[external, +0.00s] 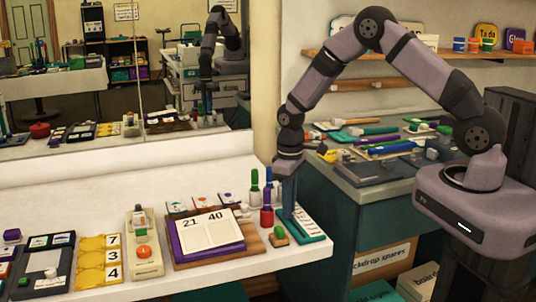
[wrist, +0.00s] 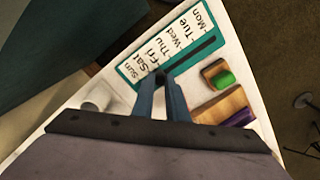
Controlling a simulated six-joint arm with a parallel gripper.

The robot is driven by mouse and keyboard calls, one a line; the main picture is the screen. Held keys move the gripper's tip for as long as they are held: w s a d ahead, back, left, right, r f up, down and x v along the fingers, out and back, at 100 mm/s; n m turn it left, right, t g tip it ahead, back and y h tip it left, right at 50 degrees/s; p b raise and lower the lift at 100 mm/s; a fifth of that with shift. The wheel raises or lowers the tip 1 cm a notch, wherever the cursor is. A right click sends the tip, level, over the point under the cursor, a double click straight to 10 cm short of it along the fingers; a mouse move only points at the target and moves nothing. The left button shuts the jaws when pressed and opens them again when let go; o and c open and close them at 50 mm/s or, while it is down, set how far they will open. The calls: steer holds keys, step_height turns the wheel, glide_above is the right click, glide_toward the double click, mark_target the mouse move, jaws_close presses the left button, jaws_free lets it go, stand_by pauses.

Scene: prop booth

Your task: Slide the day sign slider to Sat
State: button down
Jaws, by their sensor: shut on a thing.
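The day sign (wrist: 133,68) is a teal-framed white board with the days from Mon to Sun and a dark slot beside them. In the external view the sign (external: 313,236) lies flat at the table's right end. My gripper (wrist: 161,78) points down at the slot and is shut on the slider knob (wrist: 160,75), a small dark piece mostly hidden between the fingertips. The knob is level with about Fri and Sat; which one exactly is hard to tell. In the external view my gripper (external: 289,207) stands at the sign, and the knob is hidden.
A wooden block with a green knob (wrist: 223,80) lies beside the sign, and a wooden board (wrist: 220,105) is close by. A red cylinder (external: 267,216) stands just left of my gripper. The table's edge runs close past the sign.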

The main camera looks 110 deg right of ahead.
steer(key=shift+d, duration=0.65)
steer(key=c, duration=1.7)
jaws_free()
steer(key=shift+r+b, duration=1)
steer(key=shift+r, duration=2.7)
